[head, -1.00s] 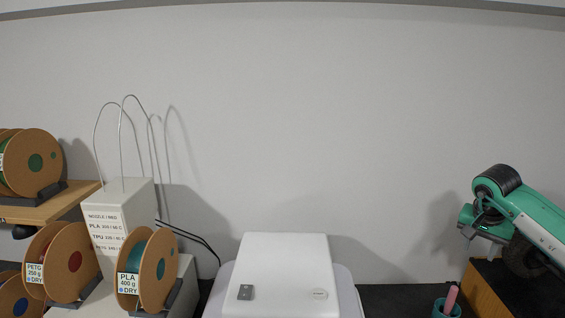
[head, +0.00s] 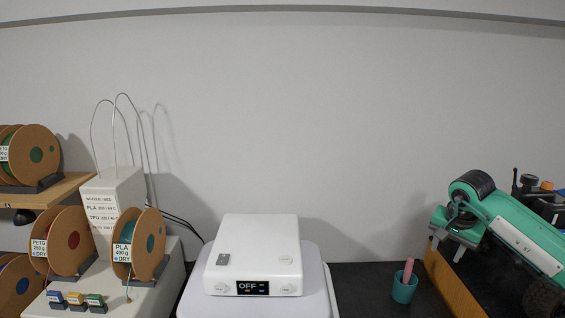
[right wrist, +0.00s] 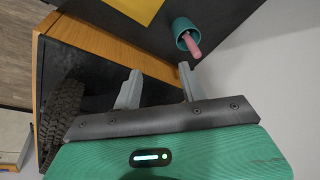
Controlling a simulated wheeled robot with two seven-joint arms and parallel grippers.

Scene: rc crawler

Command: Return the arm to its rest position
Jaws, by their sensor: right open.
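My right arm comes in from the right edge of the head view, a teal link with a dark joint. My right gripper (head: 453,250) points down at its end, beside the wooden edge of a black-topped unit. In the right wrist view its two grey fingers (right wrist: 160,85) are spread apart with nothing between them. My left gripper is not in view.
A teal cup (head: 404,290) with a pink stick stands left of the right gripper; the cup also shows in the right wrist view (right wrist: 182,27). A white device (head: 255,245) reading OFF is at centre. Filament spools (head: 62,241) stand left. A knobbly tyre (right wrist: 62,118) lies near the gripper.

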